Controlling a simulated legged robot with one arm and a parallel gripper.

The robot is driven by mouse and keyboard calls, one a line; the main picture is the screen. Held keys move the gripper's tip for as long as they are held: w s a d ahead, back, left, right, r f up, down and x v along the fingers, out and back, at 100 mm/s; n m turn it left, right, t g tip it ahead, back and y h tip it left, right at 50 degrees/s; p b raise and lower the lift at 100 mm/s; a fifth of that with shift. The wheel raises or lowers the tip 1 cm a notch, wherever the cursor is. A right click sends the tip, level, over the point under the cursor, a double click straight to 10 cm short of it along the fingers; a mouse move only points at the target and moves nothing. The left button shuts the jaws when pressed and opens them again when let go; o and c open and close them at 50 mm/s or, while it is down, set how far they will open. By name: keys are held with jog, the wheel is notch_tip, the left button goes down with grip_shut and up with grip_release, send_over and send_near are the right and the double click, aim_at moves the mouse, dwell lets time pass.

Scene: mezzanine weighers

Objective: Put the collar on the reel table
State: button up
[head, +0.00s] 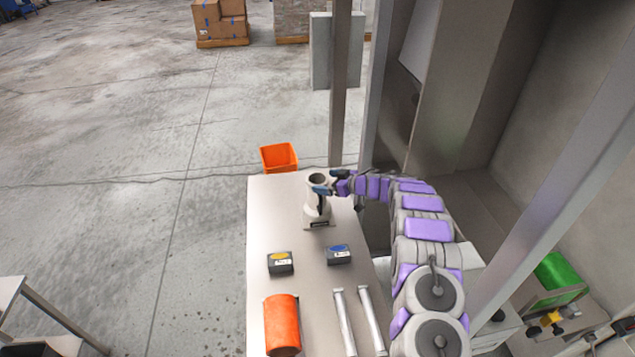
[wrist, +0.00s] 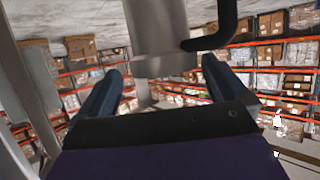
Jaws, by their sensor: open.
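My gripper (head: 326,183) is open at the upper part of a pale grey upright piece (head: 318,208) at the far end of the light table. This piece has a round, dark-centred top and a flat foot. In the wrist view my gripper's (wrist: 162,68) blue fingers stand apart, on either side of a grey cylindrical body (wrist: 155,35) with a black curved handle (wrist: 228,28). I cannot tell whether they touch it. I cannot tell for sure whether this piece is the collar. Which surface is the reel table is also unclear.
The light table (head: 270,220) also holds an orange roll (head: 282,325), two pale rods (head: 345,322), a yellow-labelled box (head: 280,263) and a blue-labelled box (head: 339,255). An orange bin (head: 279,157) stands beyond it. A green roll (head: 560,272) sits at right. Posts rise nearby; open floor lies left.

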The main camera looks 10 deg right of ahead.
jog(key=v, duration=0.6)
jog(key=shift+s+r, duration=0.3)
jog(key=shift+s, duration=0.15)
